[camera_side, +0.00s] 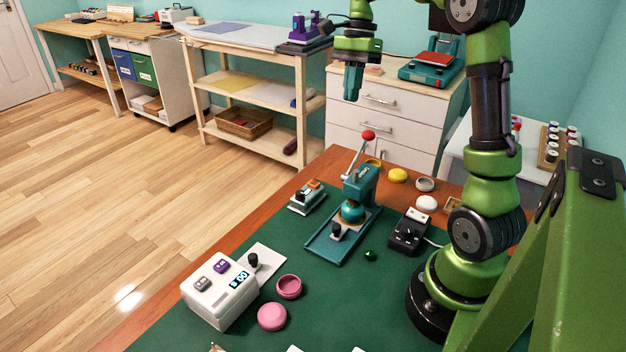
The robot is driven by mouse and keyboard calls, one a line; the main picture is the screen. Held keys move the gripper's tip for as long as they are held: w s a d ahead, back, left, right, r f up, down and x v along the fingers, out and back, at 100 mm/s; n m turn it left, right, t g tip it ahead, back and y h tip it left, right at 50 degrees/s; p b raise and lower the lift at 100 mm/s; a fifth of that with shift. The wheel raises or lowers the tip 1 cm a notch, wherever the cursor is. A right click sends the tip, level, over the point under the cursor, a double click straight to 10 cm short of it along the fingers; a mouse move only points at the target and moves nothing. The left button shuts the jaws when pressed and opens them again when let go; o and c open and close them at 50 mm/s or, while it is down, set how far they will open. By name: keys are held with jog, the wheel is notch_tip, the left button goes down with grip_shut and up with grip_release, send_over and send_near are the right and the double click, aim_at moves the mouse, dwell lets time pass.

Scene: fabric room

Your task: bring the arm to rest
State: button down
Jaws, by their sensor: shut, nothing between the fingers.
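My gripper (353,84) points down in the upper middle of the side view, high above the far edge of the table. Its teal fingers are together with nothing between them. My green arm rises from its base at the right of the table and bends over at the top of the picture. The gripper is apart from everything on the table. The upper part of my arm is cut off by the top edge of the picture.
A teal press (358,195) with a red-knobbed lever stands upright on the green mat (330,290). Around it are a white device (218,292), a dark control box (409,230), a pink disc (272,317) and a pink ring (289,287). Drawers (375,125) stand behind.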

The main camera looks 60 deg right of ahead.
jog(key=s+a+f+n+t, duration=0.1)
jog(key=s+a+n+t, duration=0.3)
jog(key=a+n, duration=0.4)
jog(key=s+a+f+n+t+h, duration=0.1)
jog(key=s+a+n+t, duration=0.3)
jog(key=a+n, duration=0.4)
jog(key=s+a, duration=0.1)
jog(key=a, duration=0.4)
jog(key=shift+s+a, duration=0.35)
jog(key=shift+s, duration=0.05)
